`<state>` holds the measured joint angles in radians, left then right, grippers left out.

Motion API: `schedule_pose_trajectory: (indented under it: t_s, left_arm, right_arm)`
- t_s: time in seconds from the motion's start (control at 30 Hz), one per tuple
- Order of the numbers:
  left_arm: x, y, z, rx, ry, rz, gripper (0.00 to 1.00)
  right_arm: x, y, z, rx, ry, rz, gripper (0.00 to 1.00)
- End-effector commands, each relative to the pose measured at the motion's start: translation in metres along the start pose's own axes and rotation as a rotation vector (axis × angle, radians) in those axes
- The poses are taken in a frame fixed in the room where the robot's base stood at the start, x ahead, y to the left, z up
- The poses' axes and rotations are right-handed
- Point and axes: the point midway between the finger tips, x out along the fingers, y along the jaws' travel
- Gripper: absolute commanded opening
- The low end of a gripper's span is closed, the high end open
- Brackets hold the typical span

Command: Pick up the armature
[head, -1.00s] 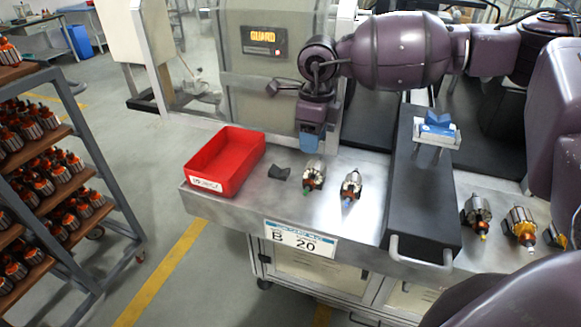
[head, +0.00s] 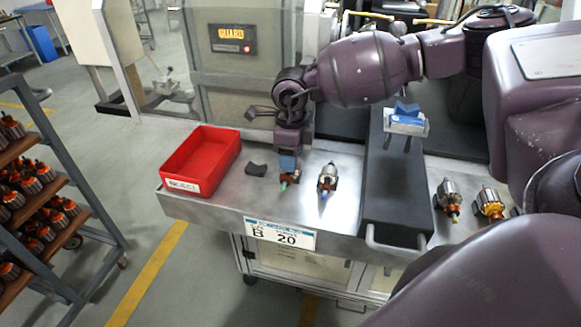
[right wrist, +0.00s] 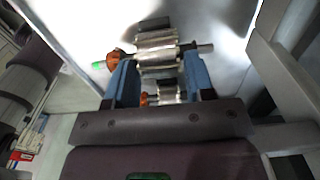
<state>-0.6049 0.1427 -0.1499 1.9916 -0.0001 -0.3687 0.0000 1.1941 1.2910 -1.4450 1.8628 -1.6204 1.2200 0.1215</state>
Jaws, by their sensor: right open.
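My right gripper (head: 288,163) points down over the left armature on the steel bench, hiding most of it in the head view. That armature's orange part and green tip (head: 284,185) show just below the fingers. In the right wrist view the blue fingers (right wrist: 160,80) are open, and the armature (right wrist: 157,50) lies across at their tips, its silver core between them. I cannot tell whether they touch it. A second armature (head: 328,178) with a blue tip lies to the right. My left gripper is not in view.
A red bin (head: 202,163) and a small dark piece (head: 256,169) are left of the gripper. A dark raised block (head: 394,195) bounds the right side, with more armatures (head: 448,197) beyond it. A rack of armatures (head: 40,200) stands at far left.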

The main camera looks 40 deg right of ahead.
Motion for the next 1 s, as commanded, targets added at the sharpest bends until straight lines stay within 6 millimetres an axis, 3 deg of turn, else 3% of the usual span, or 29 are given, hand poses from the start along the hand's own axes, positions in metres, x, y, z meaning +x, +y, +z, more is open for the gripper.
schedule_pose_trajectory:
  t_s: [0.17,0.43,0.8,1.0]
  left_arm:
    - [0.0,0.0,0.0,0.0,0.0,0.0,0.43]
    - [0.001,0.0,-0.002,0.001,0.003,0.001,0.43]
    - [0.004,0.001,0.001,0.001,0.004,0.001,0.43]
    - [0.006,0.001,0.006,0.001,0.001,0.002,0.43]
  right_arm:
    - [0.0,0.0,0.0,0.0,0.0,0.0,0.46]
    - [0.0,0.0,0.0,0.0,0.0,0.0,0.04]
    - [-0.005,0.003,0.0,-0.002,-0.001,0.0,0.03]
    - [-0.033,0.004,0.0,-0.001,-0.002,-0.003,0.03]
